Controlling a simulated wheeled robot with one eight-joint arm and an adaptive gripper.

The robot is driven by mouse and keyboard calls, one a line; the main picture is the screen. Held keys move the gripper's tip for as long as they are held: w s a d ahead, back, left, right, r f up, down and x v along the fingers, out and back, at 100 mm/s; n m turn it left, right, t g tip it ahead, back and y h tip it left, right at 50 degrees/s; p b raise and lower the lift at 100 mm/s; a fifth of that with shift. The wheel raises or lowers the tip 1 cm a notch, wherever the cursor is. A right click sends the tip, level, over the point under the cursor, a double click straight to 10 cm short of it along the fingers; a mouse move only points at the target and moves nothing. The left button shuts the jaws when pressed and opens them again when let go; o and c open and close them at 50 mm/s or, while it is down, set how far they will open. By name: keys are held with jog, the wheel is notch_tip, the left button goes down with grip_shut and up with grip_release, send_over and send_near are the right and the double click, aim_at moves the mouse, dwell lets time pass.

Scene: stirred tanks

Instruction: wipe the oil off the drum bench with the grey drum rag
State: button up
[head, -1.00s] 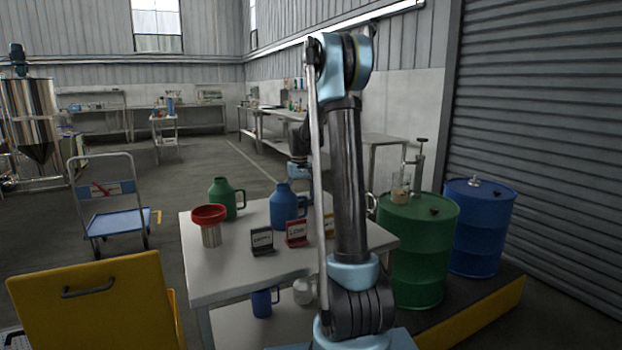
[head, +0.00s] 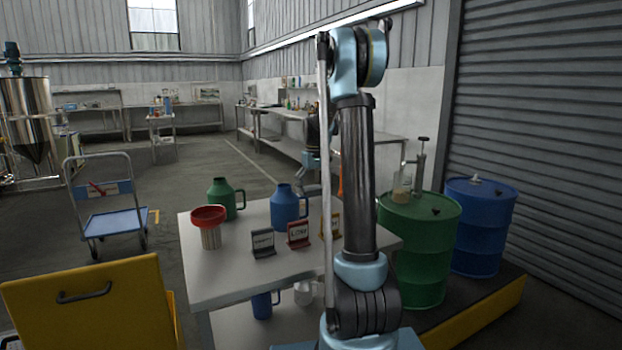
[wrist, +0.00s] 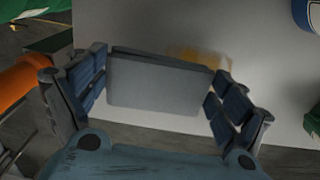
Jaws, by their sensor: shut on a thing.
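The drum bench (head: 215,280) is the pale table in front of me in the head view; its top (wrist: 225,25) fills much of the wrist view. My gripper (wrist: 158,92) is shut on the grey drum rag (wrist: 155,85), which shows as a flat grey block between the fingers. A yellow-brown oil patch (wrist: 203,58) lies on the bench top just beyond the rag, to its upper right, partly hidden by it. I cannot tell whether the rag touches the bench. In the head view my arm hides the rag and the oil.
On the bench stand a green jug (head: 222,196), a blue jug (head: 286,208), a red-topped container (head: 209,225) and small signs (head: 298,234). A green drum (head: 425,250) and a blue drum (head: 480,225) stand at right. An orange cylinder (wrist: 25,85) is left of my gripper.

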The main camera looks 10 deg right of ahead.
jog(key=shift+r, duration=2.3)
